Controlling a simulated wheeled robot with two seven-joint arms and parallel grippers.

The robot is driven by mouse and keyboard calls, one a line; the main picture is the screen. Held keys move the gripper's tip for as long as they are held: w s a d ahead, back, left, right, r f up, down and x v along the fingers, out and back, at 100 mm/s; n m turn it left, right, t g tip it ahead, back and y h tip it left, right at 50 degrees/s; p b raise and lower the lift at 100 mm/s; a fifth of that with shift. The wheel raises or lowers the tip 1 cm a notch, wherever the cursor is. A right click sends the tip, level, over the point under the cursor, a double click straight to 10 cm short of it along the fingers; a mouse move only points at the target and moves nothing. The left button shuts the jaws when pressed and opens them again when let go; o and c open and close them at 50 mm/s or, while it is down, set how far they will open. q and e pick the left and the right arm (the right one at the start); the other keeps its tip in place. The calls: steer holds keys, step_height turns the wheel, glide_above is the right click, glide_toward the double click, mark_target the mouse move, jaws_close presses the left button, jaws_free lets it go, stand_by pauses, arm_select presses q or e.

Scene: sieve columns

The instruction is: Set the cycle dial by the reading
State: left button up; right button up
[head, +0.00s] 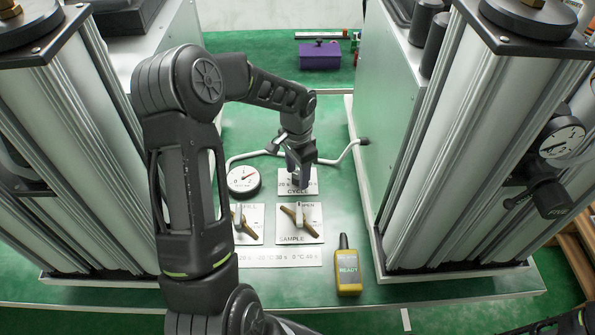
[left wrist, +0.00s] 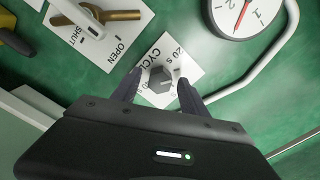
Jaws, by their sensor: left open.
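The cycle dial is a grey knob (left wrist: 160,80) on a white plate marked CYCLE (head: 306,190), with "20 s" printed near it. In the head view my left gripper (head: 300,182) is over this plate and hides most of the knob. In the left wrist view my left gripper (left wrist: 155,88) is open, one finger on each side of the knob; whether the fingers touch it I cannot tell. A round white gauge with a red needle (head: 243,180) stands left of the plate; it also shows in the left wrist view (left wrist: 240,14). A yellow handheld meter (head: 348,270) shows READY.
Two valve plates with brass handles, one marked SAMPLE (head: 299,222), lie just in front of the dial plate. A white pipe (head: 345,152) curves behind it. Tall silver columns (head: 465,150) stand on both sides. A purple box (head: 320,57) sits behind.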

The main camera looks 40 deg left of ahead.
arm_select(q)
steer(key=shift+c, duration=0.3)
jaws_close()
